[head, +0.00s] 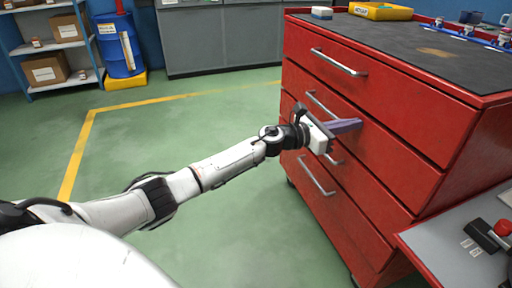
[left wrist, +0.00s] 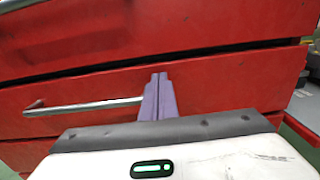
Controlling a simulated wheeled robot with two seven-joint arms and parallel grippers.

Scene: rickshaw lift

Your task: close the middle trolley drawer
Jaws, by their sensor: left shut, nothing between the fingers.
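The red trolley (head: 390,110) stands at the right of the head view, with several drawers and silver bar handles. My left gripper (head: 345,127) is shut and empty in front of the middle of the drawer fronts, partly covering them and a handle. In the left wrist view its purple fingers (left wrist: 158,95) are together beside the right end of a silver handle (left wrist: 85,106) on the middle drawer front (left wrist: 215,92). A dark gap runs above that front. I cannot tell whether the fingertips touch it. My right gripper is not in view.
A grey side shelf (head: 455,250) with a black and red item (head: 490,235) juts out at the lower right. A yellow tray (head: 380,11) sits on the trolley top. The green floor left of the trolley is clear. A blue barrel (head: 120,45) stands far left.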

